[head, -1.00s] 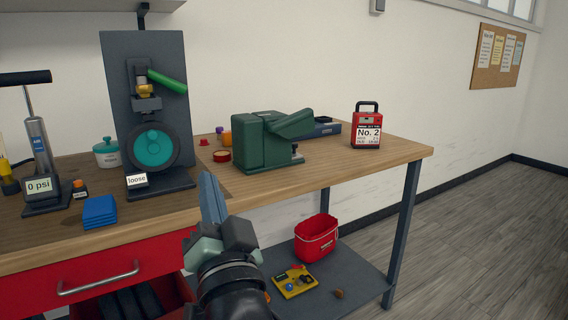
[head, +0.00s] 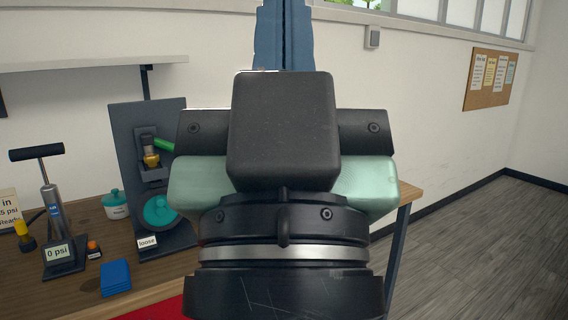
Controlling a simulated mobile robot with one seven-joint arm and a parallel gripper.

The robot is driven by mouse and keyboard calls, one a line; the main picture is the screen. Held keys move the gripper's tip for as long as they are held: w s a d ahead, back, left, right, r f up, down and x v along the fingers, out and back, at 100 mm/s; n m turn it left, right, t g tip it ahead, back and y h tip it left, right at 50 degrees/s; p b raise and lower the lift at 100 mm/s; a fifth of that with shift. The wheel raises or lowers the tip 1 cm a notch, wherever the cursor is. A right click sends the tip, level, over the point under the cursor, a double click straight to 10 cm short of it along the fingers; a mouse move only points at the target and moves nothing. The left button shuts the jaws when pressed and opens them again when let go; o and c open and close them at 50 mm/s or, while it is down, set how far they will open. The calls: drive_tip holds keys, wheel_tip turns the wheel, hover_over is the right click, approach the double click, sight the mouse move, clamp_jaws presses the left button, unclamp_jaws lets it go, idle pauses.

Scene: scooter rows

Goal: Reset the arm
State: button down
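My gripper (head: 284,30) is raised upright close to the head camera, in the middle of the view. Its blue fingers point up and run off the top edge. The fingers lie side by side with only a thin dark line between them, and nothing shows held. My wrist and gripper body hide the middle of the workbench (head: 80,290) and what stands there.
On the bench at left are a pump (head: 55,215) reading 0 psi, a wheel stand (head: 150,175) labelled loose, a teal-lidded pot (head: 116,204) and blue cloths (head: 116,277). A shelf (head: 90,62) hangs above. Open floor (head: 480,250) lies at right.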

wheel_tip(320, 180, up, 12)
drive_tip(key=p, duration=1)
drive_tip(key=shift+r, duration=0.1)
